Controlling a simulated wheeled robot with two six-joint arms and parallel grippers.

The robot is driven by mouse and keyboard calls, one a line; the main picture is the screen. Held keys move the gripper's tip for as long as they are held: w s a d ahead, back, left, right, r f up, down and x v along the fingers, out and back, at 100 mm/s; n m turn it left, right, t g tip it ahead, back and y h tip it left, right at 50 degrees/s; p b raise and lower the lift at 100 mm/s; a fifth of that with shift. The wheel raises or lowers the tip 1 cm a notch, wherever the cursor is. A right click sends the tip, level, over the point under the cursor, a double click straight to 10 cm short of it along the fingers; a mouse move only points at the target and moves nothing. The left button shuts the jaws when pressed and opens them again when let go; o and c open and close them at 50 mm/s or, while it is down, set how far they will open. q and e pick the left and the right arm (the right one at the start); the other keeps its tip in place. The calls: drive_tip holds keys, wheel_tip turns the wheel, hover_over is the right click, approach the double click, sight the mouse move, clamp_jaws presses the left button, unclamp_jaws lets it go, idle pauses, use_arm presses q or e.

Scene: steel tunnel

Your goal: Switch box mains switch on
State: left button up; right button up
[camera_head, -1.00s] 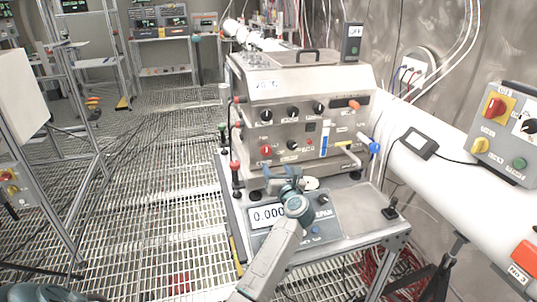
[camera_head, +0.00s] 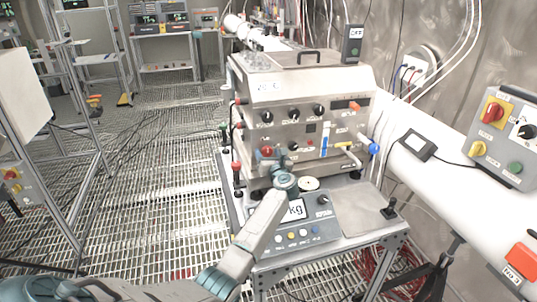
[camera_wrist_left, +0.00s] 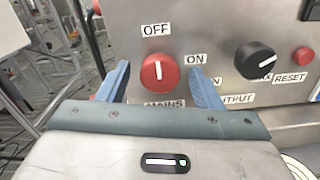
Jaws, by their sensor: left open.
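The switch box (camera_head: 306,92) is a steel cabinet with knobs and sockets on its front, standing on a metal cart. Its mains switch (camera_head: 267,151) is a round red knob at the lower left of the front panel. In the left wrist view the mains switch (camera_wrist_left: 160,72) shows a white line pointing nearly straight up, toward the OFF label (camera_wrist_left: 156,30); the ON label (camera_wrist_left: 195,59) is to its upper right. My left gripper (camera_wrist_left: 160,78) is open, with one blue finger on each side of the knob in the picture. I cannot tell whether they touch it. My right gripper is not in view.
A black knob (camera_wrist_left: 255,61) and a red reset button (camera_wrist_left: 303,57) lie to the right of the switch. A white pipe (camera_head: 440,180) runs along the right.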

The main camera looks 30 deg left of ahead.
use_arm(q)
drive_tip(key=shift+c, duration=0.5)
drive_tip(key=c, duration=0.9)
